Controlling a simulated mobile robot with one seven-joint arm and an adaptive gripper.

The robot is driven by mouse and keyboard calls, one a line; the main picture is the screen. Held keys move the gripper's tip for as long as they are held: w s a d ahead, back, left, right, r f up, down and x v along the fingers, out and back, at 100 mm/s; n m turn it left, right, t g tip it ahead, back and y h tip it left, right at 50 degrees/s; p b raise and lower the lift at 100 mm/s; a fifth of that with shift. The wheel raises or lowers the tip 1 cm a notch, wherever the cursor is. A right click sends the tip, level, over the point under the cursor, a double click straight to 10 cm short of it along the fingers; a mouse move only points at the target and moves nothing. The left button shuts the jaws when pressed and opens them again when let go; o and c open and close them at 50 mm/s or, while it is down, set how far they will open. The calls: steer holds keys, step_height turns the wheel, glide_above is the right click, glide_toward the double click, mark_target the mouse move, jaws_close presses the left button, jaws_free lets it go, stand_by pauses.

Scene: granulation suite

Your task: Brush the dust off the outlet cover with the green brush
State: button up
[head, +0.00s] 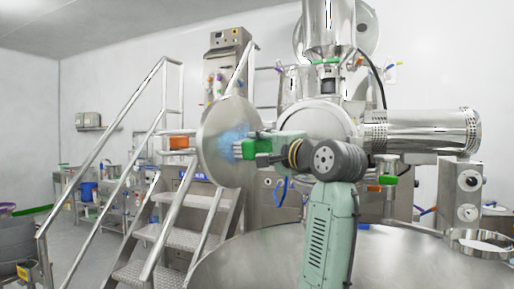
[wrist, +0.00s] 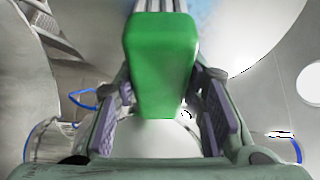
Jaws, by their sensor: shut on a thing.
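The outlet cover (head: 212,128) is a round metal disc, standing open in the middle of the head view. A patch of light blue dust (head: 225,136) lies on its face, and some blue shows at the top of the wrist view (wrist: 208,16). My gripper (head: 268,149) is shut on the green brush (head: 252,146), whose bristles point left at the cover. In the wrist view the brush's green block (wrist: 160,62) sits between the two fingers, bristles pointing away. The bristle tips are at or close to the dusty face; I cannot tell if they touch.
Metal steps with handrails (head: 180,215) stand left of and below the cover. A large round metal surface (head: 262,262) fills the lower front. A horizontal metal cylinder (head: 425,130) is at the right. A blue handle (head: 281,189) hangs below my gripper.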

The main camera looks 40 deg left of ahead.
steer(key=shift+w, duration=1)
steer(key=shift+r, duration=0.5)
steer(key=shift+s+d+b, duration=0.1)
steer(key=shift+s+b, duration=0.8)
steer(key=shift+s, duration=1.15)
steer(key=shift+s+a+b, duration=0.15)
steer(key=shift+s+b, duration=0.5)
steer(key=shift+s, duration=1.25)
steer(key=shift+s+a+b, duration=0.15)
steer(key=shift+s+b, duration=0.5)
steer(key=shift+s, duration=1.25)
steer(key=shift+s+r, duration=0.1)
steer(key=shift+s, duration=0.05)
steer(key=shift+r+p, duration=0.6)
steer(key=shift+w+d+p, duration=0.1)
steer(key=shift+w+p, duration=1.45)
steer(key=shift+w, duration=1.7)
steer(key=shift+w+d+f, duration=0.1)
steer(key=shift+w, duration=2.7)
